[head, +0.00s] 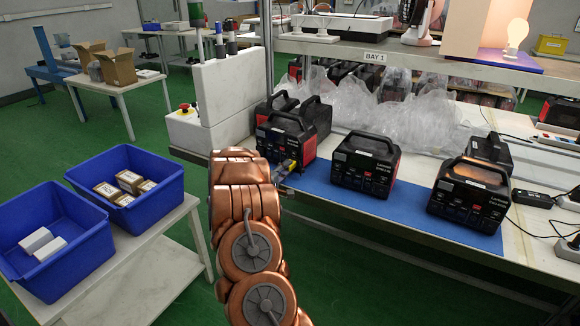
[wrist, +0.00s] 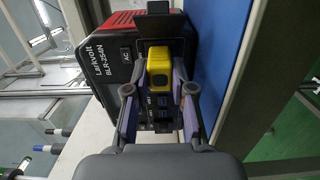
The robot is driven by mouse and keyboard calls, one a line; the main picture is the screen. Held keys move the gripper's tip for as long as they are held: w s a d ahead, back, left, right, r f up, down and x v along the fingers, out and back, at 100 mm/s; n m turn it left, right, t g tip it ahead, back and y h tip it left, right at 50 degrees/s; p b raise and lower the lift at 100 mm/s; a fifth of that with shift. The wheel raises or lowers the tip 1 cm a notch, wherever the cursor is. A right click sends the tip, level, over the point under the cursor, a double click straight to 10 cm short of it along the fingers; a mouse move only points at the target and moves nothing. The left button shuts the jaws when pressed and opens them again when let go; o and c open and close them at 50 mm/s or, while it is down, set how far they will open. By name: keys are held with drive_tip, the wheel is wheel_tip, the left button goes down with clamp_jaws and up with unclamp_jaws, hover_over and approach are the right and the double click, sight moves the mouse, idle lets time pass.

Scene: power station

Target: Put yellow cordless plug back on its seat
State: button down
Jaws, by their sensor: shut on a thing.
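A yellow plug (wrist: 160,68) is between the fingers of my gripper (wrist: 159,92) in the wrist view. My gripper is shut on it, and no cord shows on it. The plug is at the front face of the left black and red power station (wrist: 105,68), beside its AC label. I cannot tell whether it touches or sits in a socket. In the head view my gripper (head: 284,172) is at the front of that power station (head: 286,136), and a little yellow (head: 292,165) shows there. My arm hides part of this area.
Two more power stations (head: 365,165) (head: 471,192) stand on the blue mat (head: 350,205) to the right. A white box post (head: 230,90) is just left of my arm. Blue bins (head: 125,190) stand on a low table (head: 130,280). Plastic wrap (head: 420,115) lies behind.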

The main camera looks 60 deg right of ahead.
drive_tip(key=shift+a, duration=0.2)
drive_tip(key=shift+w+a+p, duration=0.1)
drive_tip(key=shift+a+p, duration=1.15)
drive_tip(key=shift+a, duration=0.55)
